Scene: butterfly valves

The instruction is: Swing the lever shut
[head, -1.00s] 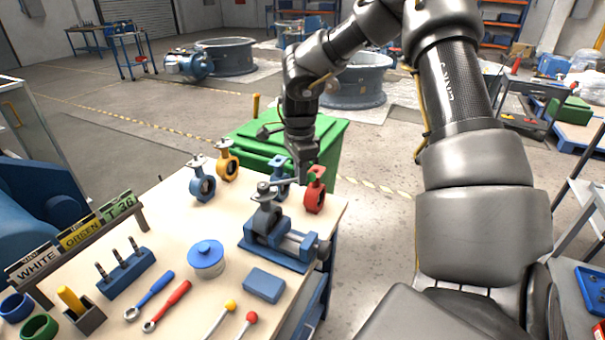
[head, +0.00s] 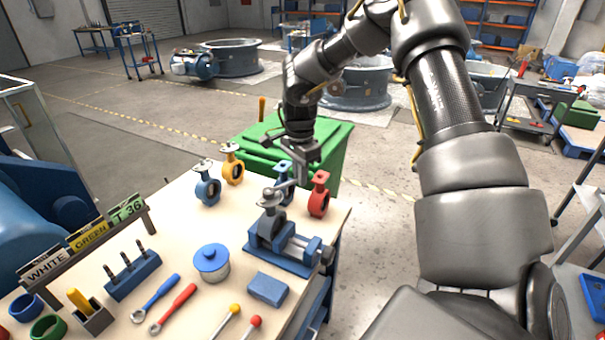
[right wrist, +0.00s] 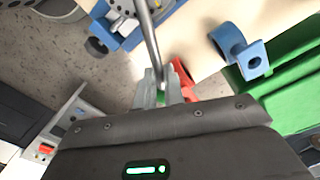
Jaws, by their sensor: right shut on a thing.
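In the right wrist view the lever is a thin rod (right wrist: 151,40) running between my fingers. My right gripper (head: 298,180) is shut on the lever's outer end; the fingers also show in the right wrist view (right wrist: 158,88). My left gripper is not in view.
A red valve (head: 319,197) stands just right of my right gripper, and a blue valve (head: 284,173) is close behind it. Another blue valve (head: 208,185) and a yellow valve (head: 232,165) stand further left. A green bin (head: 330,142) is behind the bench.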

